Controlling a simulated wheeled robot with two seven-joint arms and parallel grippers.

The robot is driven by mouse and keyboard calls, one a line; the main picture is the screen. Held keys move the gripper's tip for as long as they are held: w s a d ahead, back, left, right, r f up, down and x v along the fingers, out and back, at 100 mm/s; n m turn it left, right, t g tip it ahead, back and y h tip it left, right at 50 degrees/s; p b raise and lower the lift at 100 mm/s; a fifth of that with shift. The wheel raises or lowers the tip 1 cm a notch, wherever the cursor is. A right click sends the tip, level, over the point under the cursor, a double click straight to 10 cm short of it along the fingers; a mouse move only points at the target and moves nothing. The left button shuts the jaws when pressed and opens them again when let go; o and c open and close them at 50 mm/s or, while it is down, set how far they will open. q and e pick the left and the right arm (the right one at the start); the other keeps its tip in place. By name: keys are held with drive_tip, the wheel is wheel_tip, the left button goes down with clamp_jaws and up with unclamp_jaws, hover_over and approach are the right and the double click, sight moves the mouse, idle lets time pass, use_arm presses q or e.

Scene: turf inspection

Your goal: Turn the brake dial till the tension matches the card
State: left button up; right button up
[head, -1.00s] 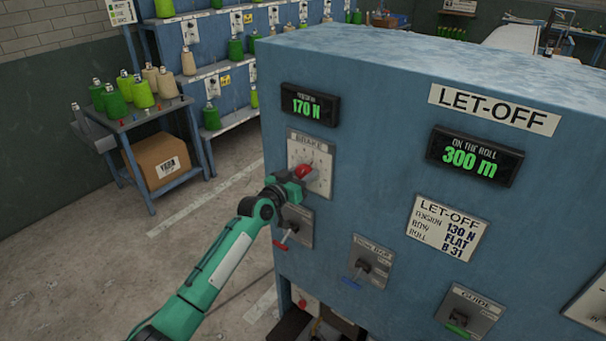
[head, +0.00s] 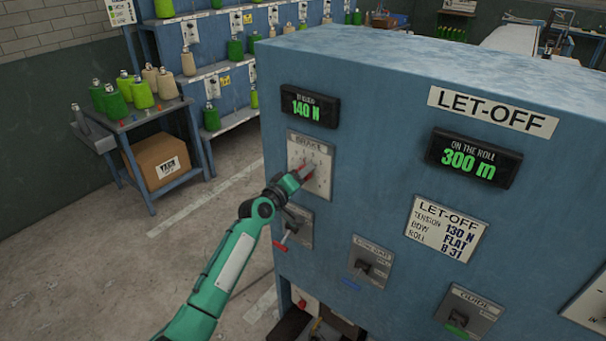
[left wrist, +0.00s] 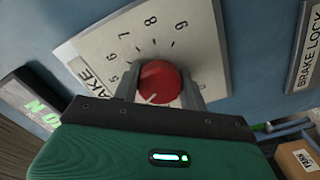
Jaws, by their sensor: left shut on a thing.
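The red brake dial (left wrist: 158,82) sits on a pale numbered plate (left wrist: 110,47) in the left wrist view, its white pointer near the lower left. In the head view the brake plate (head: 313,150) is on the blue let-off cabinet. My left gripper (head: 303,173) is shut on the dial, with a finger on either side of it in the left wrist view (left wrist: 160,90). The tension display (head: 308,106) reads 140 N. The let-off card (head: 447,230) lists tension 130 N, bow FLAT, roll B 31. My right gripper is not in view.
Below the dial is a small plate with a red-handled lever (head: 293,228). A blue-handled lever plate (head: 370,262) and a green-handled one (head: 468,312) are further right. Another display (head: 475,156) reads 300 m. A bobbin table (head: 150,115) stands left, beyond open floor.

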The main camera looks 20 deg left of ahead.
use_arm(q)
drive_tip(key=n+p, duration=0.1)
drive_tip(key=n, duration=0.3)
drive_tip(key=shift+n+p, duration=0.3)
drive_tip(key=shift+n, duration=0.7)
drive_tip(key=shift+n, duration=0.3)
drive_tip(key=o, duration=1)
drive_tip(key=shift+c, duration=0.2)
drive_tip(key=shift+s, duration=0.1)
drive_tip(key=b+v, duration=0.3)
drive_tip(key=v, duration=1)
drive_tip(key=shift+s, duration=0.3)
drive_tip(key=shift+a, duration=0.1)
